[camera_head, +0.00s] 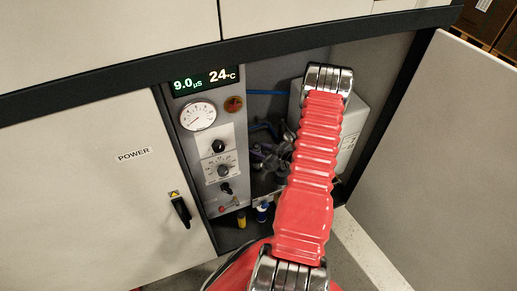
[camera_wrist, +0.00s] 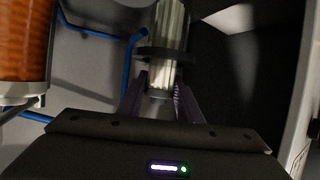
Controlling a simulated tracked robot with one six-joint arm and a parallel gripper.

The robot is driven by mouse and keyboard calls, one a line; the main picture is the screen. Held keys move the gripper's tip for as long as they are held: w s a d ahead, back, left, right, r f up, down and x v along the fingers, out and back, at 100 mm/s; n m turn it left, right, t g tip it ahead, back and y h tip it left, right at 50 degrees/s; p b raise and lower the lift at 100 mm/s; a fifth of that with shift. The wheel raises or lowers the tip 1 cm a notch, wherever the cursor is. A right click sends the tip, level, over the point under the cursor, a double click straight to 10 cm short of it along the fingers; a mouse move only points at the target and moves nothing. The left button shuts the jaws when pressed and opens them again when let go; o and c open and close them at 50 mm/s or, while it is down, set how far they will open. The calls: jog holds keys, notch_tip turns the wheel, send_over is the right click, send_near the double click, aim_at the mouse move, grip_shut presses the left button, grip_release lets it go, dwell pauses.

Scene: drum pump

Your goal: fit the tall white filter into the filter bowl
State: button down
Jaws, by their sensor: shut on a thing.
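The tall white filter (camera_wrist: 171,22) shows at the top centre in the wrist view, pale and ribbed lengthwise. A dark ring (camera_wrist: 150,54), perhaps the rim of the filter bowl, crosses in front of it; I cannot tell how deep the filter sits in it. My gripper (camera_wrist: 159,88) has its purple fingers shut around the near grey-white end of the filter. In the head view my gripper (camera_head: 268,155) is inside the open cabinet, small and partly behind my red arm. The filter and bowl cannot be made out there.
An orange-filled cylinder (camera_wrist: 24,40) stands close at the left in the wrist view, with blue pipes (camera_wrist: 128,72) beside it. The control panel (camera_head: 212,150) borders the cabinet opening on the left. An open door (camera_head: 445,150) stands at right.

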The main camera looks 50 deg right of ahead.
jog(key=c, duration=1.2)
grip_release()
jog(key=shift+s, duration=0.1)
jog(key=v, duration=1.3)
jog(key=shift+s+r, duration=0.1)
jog(key=shift+s, duration=0.15)
